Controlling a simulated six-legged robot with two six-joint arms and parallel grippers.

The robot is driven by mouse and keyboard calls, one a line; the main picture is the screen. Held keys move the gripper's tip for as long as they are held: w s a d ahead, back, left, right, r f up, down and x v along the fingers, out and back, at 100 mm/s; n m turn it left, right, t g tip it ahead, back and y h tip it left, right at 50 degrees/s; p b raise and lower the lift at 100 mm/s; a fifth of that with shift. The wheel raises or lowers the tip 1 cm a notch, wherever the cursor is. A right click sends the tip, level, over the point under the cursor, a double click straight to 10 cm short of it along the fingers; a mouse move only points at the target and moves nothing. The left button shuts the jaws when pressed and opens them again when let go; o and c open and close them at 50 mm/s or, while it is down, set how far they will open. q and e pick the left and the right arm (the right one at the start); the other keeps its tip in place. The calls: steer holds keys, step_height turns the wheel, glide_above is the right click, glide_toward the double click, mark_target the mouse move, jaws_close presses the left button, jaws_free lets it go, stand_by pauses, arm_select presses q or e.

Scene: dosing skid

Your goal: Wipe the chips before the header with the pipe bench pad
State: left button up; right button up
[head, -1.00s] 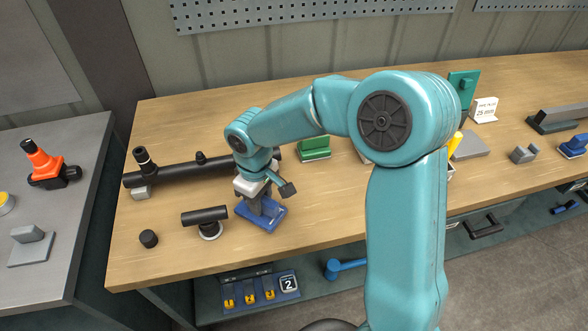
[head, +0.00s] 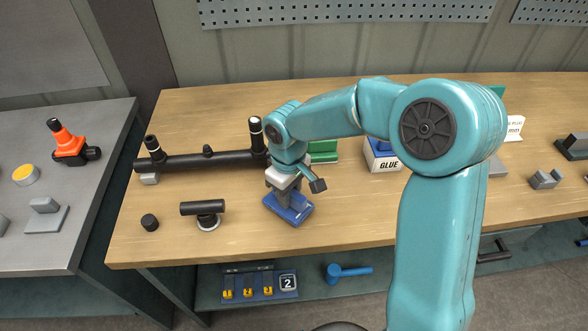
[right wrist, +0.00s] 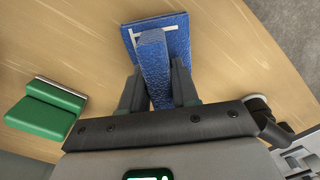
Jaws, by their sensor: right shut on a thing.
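My right gripper (head: 289,190) is shut on the upright blue handle of the bench pad (head: 287,213). The pad's flat blue base is low over the bench or on it; I cannot tell if it touches. In the right wrist view the two fingers (right wrist: 158,88) close on both sides of the handle, and the blue pad (right wrist: 179,42) with a pale line shows beyond. The header (head: 205,162), a black pipe with upright stubs, lies behind and left of the pad. I make out no chips on the wood. My left gripper is out of view.
A black tee (head: 203,210) and a small black cap (head: 149,222) stand left of the pad. A green block (head: 323,151) and a GLUE box (head: 383,158) are behind and right. The bench top (head: 370,218) is clear right of the pad, up to its front edge.

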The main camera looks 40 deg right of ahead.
steer(key=shift+w+a+r+p, duration=0.15)
steer(key=shift+a+r+p, duration=0.05)
steer(key=shift+r, duration=0.3)
steer(key=shift+w+a+r+p, duration=0.1)
steer(key=shift+a+r+p, duration=0.05)
steer(key=shift+r, duration=0.3)
steer(key=shift+s+d+r+p, duration=0.1)
steer(key=shift+d+r+p, duration=0.1)
steer(key=shift+r+p, duration=0.8)
steer(key=shift+a+r+p, duration=0.2)
steer(key=shift+r+p, duration=0.3)
steer(key=shift+r, duration=0.35)
steer(key=shift+d+r+p, duration=0.2)
steer(key=shift+r+p, duration=0.4)
steer(key=shift+r, duration=0.15)
steer(key=shift+a, duration=0.1)
